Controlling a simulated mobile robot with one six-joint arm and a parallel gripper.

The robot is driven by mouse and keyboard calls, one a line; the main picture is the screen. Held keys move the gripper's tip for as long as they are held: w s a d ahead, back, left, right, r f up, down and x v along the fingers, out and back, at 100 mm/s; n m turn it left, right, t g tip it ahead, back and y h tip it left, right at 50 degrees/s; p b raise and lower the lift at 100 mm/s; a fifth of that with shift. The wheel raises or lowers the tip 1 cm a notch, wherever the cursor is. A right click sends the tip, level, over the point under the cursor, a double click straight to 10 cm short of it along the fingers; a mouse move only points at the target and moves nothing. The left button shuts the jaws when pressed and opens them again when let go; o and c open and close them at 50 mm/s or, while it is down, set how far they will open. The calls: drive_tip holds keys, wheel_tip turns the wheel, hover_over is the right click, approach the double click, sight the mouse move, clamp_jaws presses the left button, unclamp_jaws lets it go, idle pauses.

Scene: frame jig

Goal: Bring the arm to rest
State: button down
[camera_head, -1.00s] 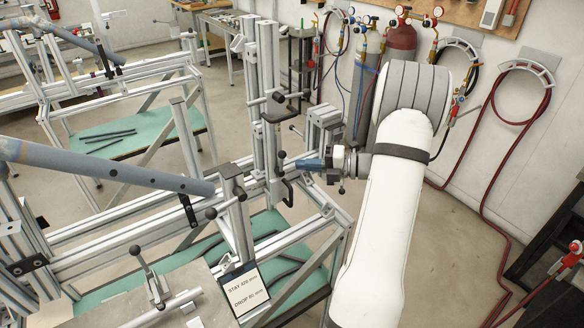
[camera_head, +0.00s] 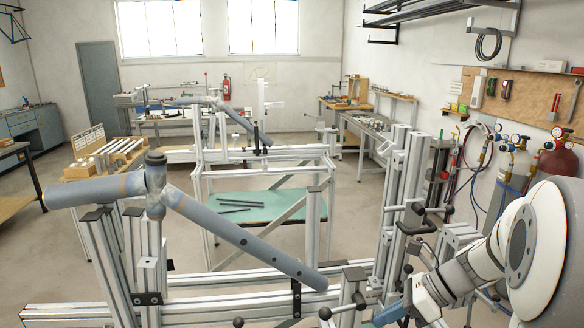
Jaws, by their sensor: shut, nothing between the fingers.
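My arm comes in from the lower right of the head view, with its large white joint at the right edge. My gripper (camera_head: 388,315), with blue fingers, is shut and empty at the bottom edge, partly cut off by the frame. It points left, near the jig's clamp handles. The frame jig (camera_head: 230,282) of aluminium profiles spans the foreground. A grey tube (camera_head: 245,240) slopes down across it from a joint with another grey tube at the left. I cannot tell whether the gripper touches the jig.
Upright profiles (camera_head: 402,170) with black clamp handles stand just beyond my gripper. Gas cylinders (camera_head: 510,165) and hoses line the right wall. A second jig with a green shelf (camera_head: 245,206) stands behind. Open floor (camera_head: 350,225) lies between the jigs and the back benches.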

drive_tip(key=s+a+r+n+t+h, duration=0.1)
drive_tip(key=s+n+h, duration=0.3)
drive_tip(key=n, duration=0.8)
drive_tip(key=s+a+n+t+h+b, duration=0.1)
drive_tip(key=s+a+n+h, duration=0.2)
drive_tip(key=s+n+h, duration=0.2)
drive_tip(key=s+n, duration=0.3)
drive_tip(key=n, duration=0.4)
drive_tip(key=shift+s+r, duration=0.2)
drive_tip(key=shift+r, duration=0.2)
